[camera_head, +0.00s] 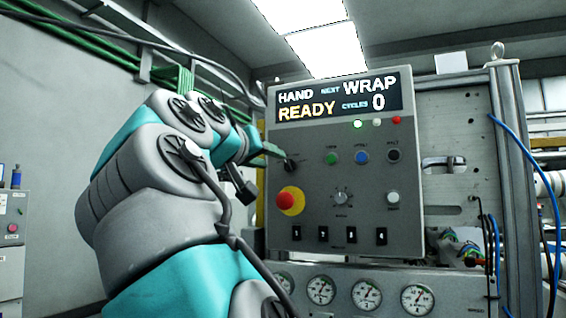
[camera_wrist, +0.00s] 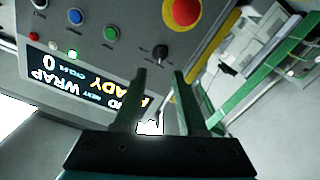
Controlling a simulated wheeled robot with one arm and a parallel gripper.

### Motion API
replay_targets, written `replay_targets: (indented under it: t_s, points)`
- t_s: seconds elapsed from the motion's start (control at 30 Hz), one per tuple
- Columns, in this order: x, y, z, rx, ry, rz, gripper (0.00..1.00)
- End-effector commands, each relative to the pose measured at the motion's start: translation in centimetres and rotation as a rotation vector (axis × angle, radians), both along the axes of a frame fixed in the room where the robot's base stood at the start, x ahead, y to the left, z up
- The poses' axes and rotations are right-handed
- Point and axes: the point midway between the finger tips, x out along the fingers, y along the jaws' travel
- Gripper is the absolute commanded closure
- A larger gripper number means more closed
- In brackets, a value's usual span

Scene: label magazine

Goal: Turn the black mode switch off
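The black mode switch (camera_head: 291,165) is a small rotary knob at the left of the grey control panel (camera_head: 310,250), left of the green button. In the wrist view the knob (camera_wrist: 160,53) lies just beyond my fingertips, near the middle. My gripper (camera_head: 273,151) comes in from the left, close to the knob. In the wrist view my gripper (camera_wrist: 160,73) is open, its two fingers apart with nothing between the tips. No contact with the knob shows. The display (camera_head: 338,97) reads HAND, NEXT WRAP, READY, CYCLES 0. The knob's exact pointing is too small to tell.
A red stop button (camera_head: 290,201) on a yellow ring sits below the knob. Green (camera_head: 331,158) and blue (camera_head: 361,157) buttons are to its right. A grey dial (camera_head: 342,198) is lower. A green lamp (camera_head: 357,124) is lit. Gauges (camera_head: 321,290) line the bottom.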

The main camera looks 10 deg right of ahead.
Motion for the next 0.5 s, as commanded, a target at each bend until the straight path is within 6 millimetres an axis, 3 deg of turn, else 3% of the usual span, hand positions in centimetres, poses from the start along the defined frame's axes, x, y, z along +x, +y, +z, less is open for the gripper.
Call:
replay_targets:
  t_s: [0.17, 0.5]
  points:
    - [1.0, -0.7, -0.1, 0.002, 0.002, -0.001, 0.6]
    - [4.9, -3.7, 0.0, 0.004, 0.004, -0.002, 0.6]
